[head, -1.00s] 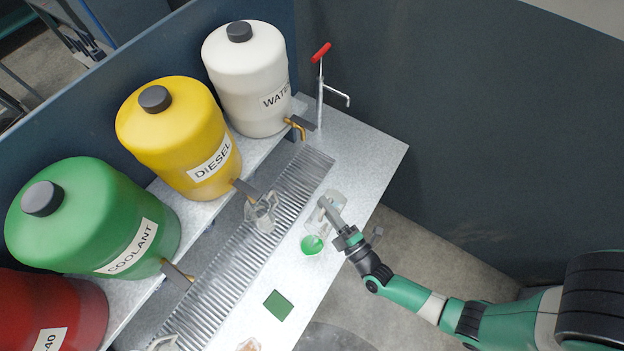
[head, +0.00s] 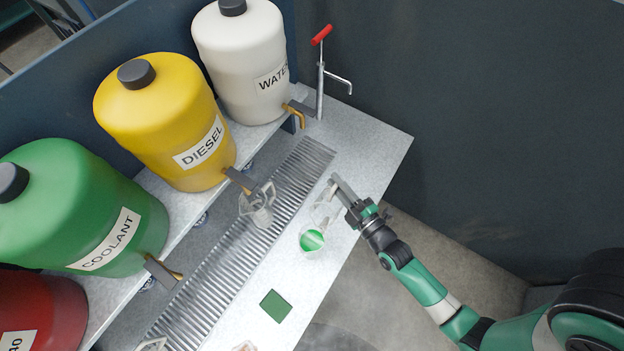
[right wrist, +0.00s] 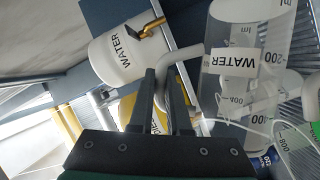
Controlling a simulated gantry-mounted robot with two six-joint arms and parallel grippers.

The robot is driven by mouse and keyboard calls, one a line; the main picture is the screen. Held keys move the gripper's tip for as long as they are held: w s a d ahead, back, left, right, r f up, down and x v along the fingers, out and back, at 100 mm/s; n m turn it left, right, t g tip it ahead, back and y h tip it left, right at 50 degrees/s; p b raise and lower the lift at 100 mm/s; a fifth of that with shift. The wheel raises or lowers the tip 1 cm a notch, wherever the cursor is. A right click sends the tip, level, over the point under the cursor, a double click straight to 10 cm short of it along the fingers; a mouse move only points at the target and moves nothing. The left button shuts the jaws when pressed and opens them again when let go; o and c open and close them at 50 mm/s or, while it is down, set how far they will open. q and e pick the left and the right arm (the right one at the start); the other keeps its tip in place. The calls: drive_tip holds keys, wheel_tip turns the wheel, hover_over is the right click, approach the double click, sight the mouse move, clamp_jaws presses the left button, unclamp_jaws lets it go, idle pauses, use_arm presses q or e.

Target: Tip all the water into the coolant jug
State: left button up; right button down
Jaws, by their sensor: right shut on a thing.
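My right gripper (head: 338,187) is shut on the handle of a clear jug with a WATER label (right wrist: 232,62), over the right part of the bench. In the head view this water jug (head: 325,208) is pale and hard to make out; its exact tilt and water level cannot be told. Just below it in the picture is the coolant jug (head: 312,240), a clear jug with bright green liquid. In the right wrist view, a jug with green marking (right wrist: 297,150), likely the coolant jug, shows at the lower right. My left gripper is not in view.
White water (head: 240,60), yellow diesel (head: 165,120) and green coolant (head: 85,205) drums with taps line the shelf. Another clear jug (head: 257,207) stands on the ribbed drain grate (head: 225,262) under the diesel tap. A green square (head: 275,306) lies on the bench.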

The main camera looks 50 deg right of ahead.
drive_tip(key=shift+d+f+m+b, duration=0.3)
drive_tip(key=shift+f+b, duration=0.1)
drive_tip(key=shift+b, duration=2.3)
drive_tip(key=shift+w+d+f+m+g+b, duration=0.15)
drive_tip(key=shift+d+f+m+g+b, duration=0.35)
drive_tip(key=shift+d+m+b, duration=0.4)
drive_tip(key=shift+d+m+g+y, duration=0.4)
drive_tip(key=shift+d+m+y, duration=0.25)
drive_tip(key=shift+m, duration=0.25)
drive_tip(key=w+d+f+m+g+y+b, duration=0.1)
drive_tip(key=d+f+m+y+b, duration=0.2)
drive_tip(key=f, duration=0.9)
drive_tip(key=shift+d+m+g+b, duration=0.4)
drive_tip(key=shift+d+m, duration=0.8)
drive_tip(key=shift+d, duration=0.4)
